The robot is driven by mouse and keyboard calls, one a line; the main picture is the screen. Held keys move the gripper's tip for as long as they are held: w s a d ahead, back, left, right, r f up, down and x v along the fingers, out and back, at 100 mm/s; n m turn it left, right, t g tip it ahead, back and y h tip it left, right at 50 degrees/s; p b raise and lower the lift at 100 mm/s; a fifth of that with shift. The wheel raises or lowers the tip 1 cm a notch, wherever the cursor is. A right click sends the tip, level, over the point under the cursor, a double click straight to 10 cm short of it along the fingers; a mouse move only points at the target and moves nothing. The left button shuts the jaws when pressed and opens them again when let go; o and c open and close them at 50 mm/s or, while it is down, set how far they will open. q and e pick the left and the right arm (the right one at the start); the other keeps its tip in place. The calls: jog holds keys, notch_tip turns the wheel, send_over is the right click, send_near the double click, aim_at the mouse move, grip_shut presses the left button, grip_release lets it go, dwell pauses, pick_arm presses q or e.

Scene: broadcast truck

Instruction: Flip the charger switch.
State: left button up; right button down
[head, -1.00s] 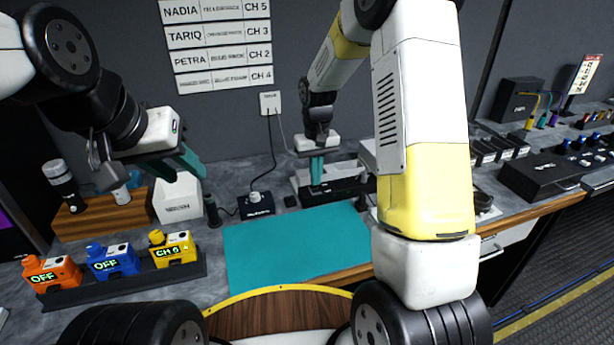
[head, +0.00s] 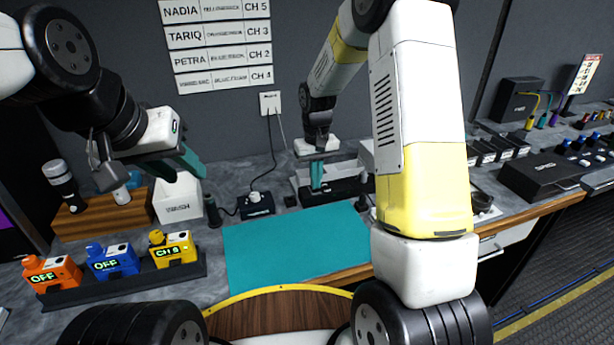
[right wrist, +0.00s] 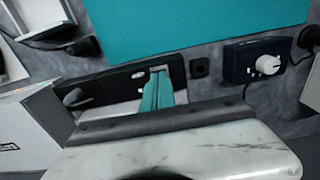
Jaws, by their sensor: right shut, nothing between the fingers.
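A low black unit with pale panels (head: 346,187) sits behind the teal mat; I take it for the charger. It also shows in the right wrist view (right wrist: 112,88). My right gripper (head: 317,188) points down at this unit with its teal fingers together and empty. In the right wrist view the fingertips (right wrist: 159,75) are over or at a pale slot near one end of the unit. I cannot tell whether they touch, and the fingers hide part of the slot. The switch's position is not clear. My left gripper (head: 190,160) hangs above the white bin, away from the unit.
A dark box with a white knob (head: 255,198) stands left of the unit, cabled to a wall outlet (head: 270,102). The teal mat (head: 290,250) is clear. Orange, blue and yellow packs (head: 112,262) stand in a rack at left. A white bin (head: 178,200) is behind them.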

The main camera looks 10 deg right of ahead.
jog(key=shift+f, duration=0.3)
jog(key=shift+r, duration=3.5)
jog(key=s+d+r+t+y, duration=0.1)
jog(key=s+d+r+t, duration=0.15)
jog(key=s+r, duration=0.95)
jog(key=s+r+m+t+y, duration=0.1)
jog(key=s+r+t, duration=0.2)
jog(key=s, duration=1)
jog(key=shift+r+m+t, duration=0.3)
jog(key=shift+r+t, duration=0.05)
jog(key=shift+r, duration=0.25)
